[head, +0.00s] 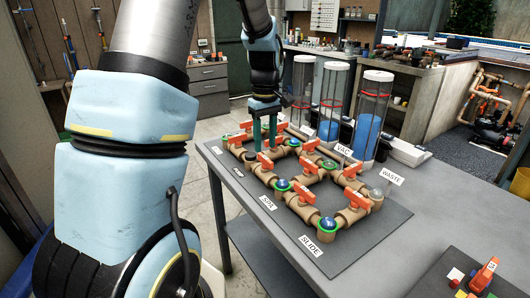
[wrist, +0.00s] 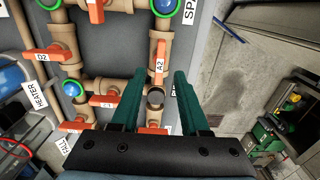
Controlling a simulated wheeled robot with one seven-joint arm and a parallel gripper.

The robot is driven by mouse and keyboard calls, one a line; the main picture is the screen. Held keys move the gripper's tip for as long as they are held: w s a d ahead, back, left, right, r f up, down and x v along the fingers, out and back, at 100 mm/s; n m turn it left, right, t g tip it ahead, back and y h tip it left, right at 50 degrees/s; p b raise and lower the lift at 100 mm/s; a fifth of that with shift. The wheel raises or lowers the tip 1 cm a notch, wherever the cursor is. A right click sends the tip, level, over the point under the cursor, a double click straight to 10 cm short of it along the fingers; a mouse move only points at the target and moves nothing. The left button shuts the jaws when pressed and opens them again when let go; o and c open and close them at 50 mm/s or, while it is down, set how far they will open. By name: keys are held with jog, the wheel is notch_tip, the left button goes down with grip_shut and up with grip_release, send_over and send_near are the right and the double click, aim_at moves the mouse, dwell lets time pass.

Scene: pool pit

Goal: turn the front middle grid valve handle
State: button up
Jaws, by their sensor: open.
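The front middle valve handle, orange and marked A2 (wrist: 159,60), lies along its tan pipe on the grid in the wrist view. My gripper (wrist: 158,78) is open, with one dark green finger on each side of the handle's near end. Neither finger visibly touches it. A grey-capped pipe joint (wrist: 155,98) shows between the fingers. In the head view my gripper (head: 265,133) points down over the left part of the pipe grid (head: 318,215).
Another orange handle, D2 (wrist: 42,55), and handle C1 (wrist: 107,101) sit on pipes left of my gripper. A blue-topped joint (head: 283,185) lies along the front row. Clear cylinders (head: 373,120) stand behind the grid.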

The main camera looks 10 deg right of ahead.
aim_at(265, 157)
jog(key=shift+f+p, duration=0.35)
jog(key=shift+f, duration=2)
grip_shut()
